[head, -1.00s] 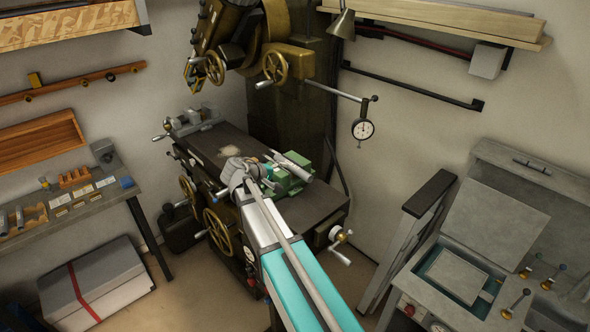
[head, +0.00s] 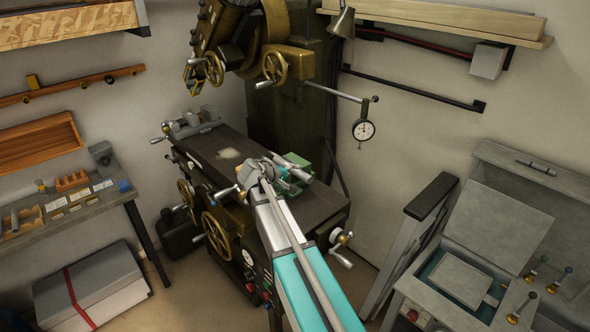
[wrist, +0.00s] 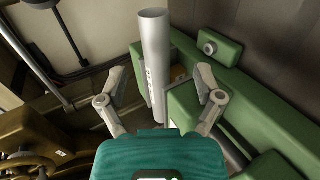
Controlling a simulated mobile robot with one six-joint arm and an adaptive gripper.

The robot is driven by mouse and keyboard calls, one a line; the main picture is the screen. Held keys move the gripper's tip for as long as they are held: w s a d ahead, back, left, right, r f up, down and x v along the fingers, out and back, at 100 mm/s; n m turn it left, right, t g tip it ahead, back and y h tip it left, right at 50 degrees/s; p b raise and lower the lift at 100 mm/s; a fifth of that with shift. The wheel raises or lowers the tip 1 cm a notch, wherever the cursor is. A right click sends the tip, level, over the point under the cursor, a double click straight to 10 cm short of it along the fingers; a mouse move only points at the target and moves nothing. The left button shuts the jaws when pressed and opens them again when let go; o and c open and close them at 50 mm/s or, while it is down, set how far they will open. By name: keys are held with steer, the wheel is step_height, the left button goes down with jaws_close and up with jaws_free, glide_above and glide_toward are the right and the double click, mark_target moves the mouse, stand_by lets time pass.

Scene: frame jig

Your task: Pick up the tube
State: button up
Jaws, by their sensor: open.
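The tube is a pale grey metal cylinder (wrist: 153,50) that stands up in the wrist view beside a green vise-like block (wrist: 270,117). Dark marks run down its side. My gripper (wrist: 160,82) is open, with one finger on each side of the tube in that view and visible gaps to both. I cannot tell how far the tube lies in depth. In the head view my gripper (head: 285,171) is over the milling machine's table, at the green vise (head: 296,160), and my arm hides much of that spot.
The machine table (head: 230,150) is mostly clear to the left of the vise. A brass handwheel (head: 217,232) and a crank (head: 340,258) stick out from its front and right. A dial gauge (head: 363,130) hangs at the upper right of the vise.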

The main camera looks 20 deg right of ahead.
mark_target(301, 176)
steer(key=shift+r+b+x, duration=0.2)
steer(key=shift+b+x, duration=0.8)
steer(key=shift+x, duration=1.5)
steer(key=shift+d, duration=0.2)
jaws_close()
